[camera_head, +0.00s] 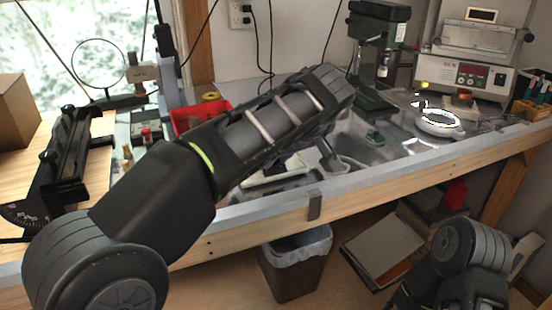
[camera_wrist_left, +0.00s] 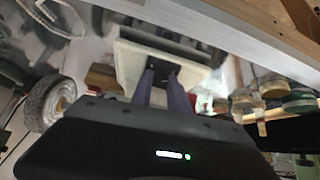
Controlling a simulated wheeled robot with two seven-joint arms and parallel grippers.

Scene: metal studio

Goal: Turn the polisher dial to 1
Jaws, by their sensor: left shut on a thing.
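The polisher (camera_wrist_left: 128,62) shows in the left wrist view as a pale box with a black front plate (camera_wrist_left: 168,68). A fluffy white wheel (camera_wrist_left: 42,103) stands to its left. My left gripper (camera_wrist_left: 166,76) has its two fingers close together at the black plate, shut on the small dial there. The fingers and plate hide the dial, so its number cannot be read. In the head view, my left arm covers most of the polisher, and the gripper (camera_head: 328,158) shows only in small part below the wrist. My right gripper is out of view.
A red bin (camera_head: 200,116) lies behind my left arm. A green drill press (camera_head: 376,50) and a white machine (camera_head: 466,72) stand at the back right. A waste bin (camera_head: 294,264) stands below the bench edge (camera_head: 400,172).

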